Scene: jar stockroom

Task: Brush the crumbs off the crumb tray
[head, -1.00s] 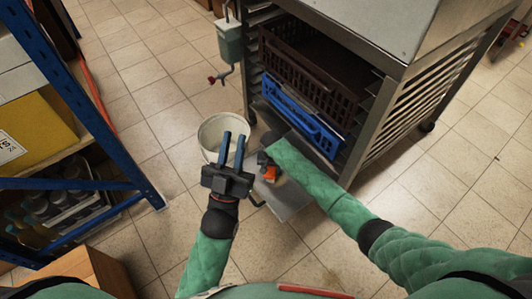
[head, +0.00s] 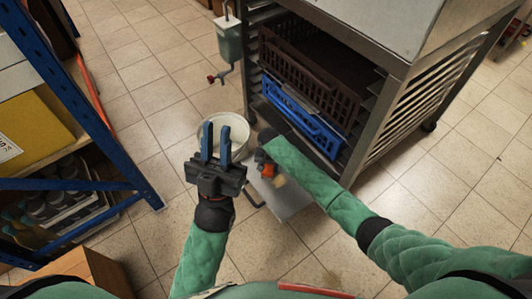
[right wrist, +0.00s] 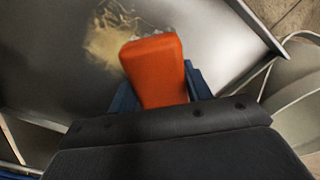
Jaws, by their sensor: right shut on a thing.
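The grey crumb tray (head: 290,205) juts out low from the front of the steel rack; it also fills much of the right wrist view (right wrist: 45,60). A patch of tan crumbs (right wrist: 115,42) lies on it, seen in the head view as a small pale spot (head: 280,181). My right gripper (right wrist: 160,85) is shut on an orange brush (right wrist: 153,65), low over the tray beside the crumbs. The brush's bristles are hidden, so I cannot tell if they touch the tray. My left gripper (head: 216,128) is open and empty, in front of the white bucket (head: 236,122) in the head view.
The steel rack (head: 385,105) holds a dark brown crate (head: 310,75) and a blue crate (head: 300,125). A green dispenser (head: 229,42) hangs on its left side. A blue-framed shelf (head: 85,110) stands at the left.

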